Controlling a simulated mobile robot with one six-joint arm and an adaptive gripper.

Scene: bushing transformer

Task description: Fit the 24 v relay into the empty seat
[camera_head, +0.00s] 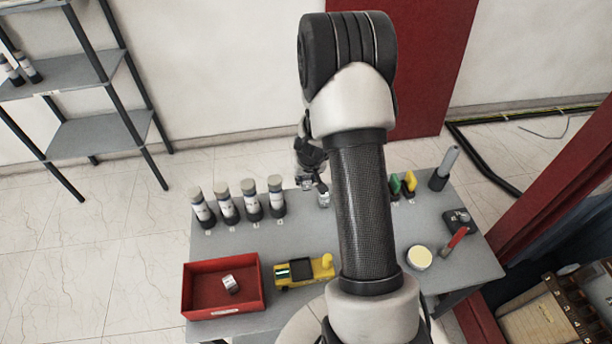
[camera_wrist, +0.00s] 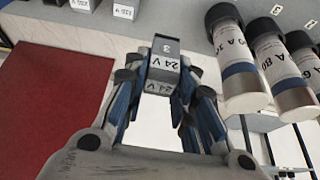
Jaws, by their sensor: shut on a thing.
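The 24 V relay (camera_wrist: 162,68) is a small grey block with white "24 V" labels and a dark face marked 3. My gripper (camera_wrist: 160,90) is shut on it, with the relay between its fingertips in the wrist view. In the head view my gripper (camera_head: 314,188) is over the back part of the grey table, left of my forearm. A small pale block (camera_head: 323,199) shows by the fingertips there; I cannot tell if it is the held relay. I cannot make out the empty seat; my arm hides part of the table.
Two other labelled blocks (camera_wrist: 124,10) stand at the wrist view's top edge. Several labelled cylinders (camera_head: 227,208) stand left of my gripper. A red bin (camera_head: 190,290) holds a small piece (camera_head: 231,284), beside a yellow device (camera_head: 304,271). A red-handled tool (camera_head: 455,240) is right.

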